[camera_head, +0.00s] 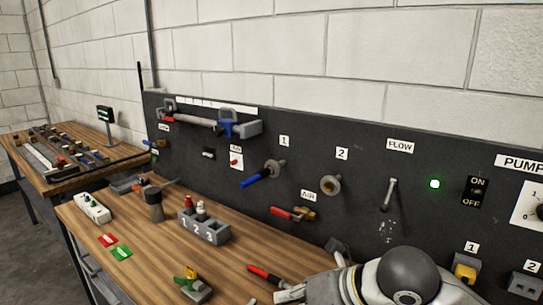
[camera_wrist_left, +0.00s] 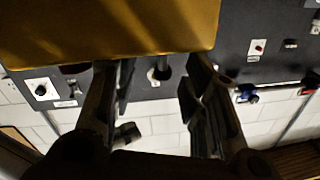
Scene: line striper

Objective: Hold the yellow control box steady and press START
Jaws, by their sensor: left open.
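In the left wrist view a large yellow box-like surface (camera_wrist_left: 110,25), which looks like the yellow control box, fills the upper left, very close to the camera. Its face with START does not show. My left gripper (camera_wrist_left: 152,72) is open, its two dark fingers apart. The fingertips reach the lower edge of the yellow surface. I cannot tell whether they touch it. In the head view I cannot make out this box. A white and grey part of one of my arms covers the bottom right there. My right gripper is not in view.
A dark panel (camera_head: 365,150) with valves, labels and a lit green lamp (camera_head: 435,184) stands behind the wooden bench (camera_head: 130,204). The bench holds a grey numbered block (camera_head: 203,231), a white box with buttons (camera_head: 92,208), a red-handled tool (camera_head: 265,275) and red and green cards.

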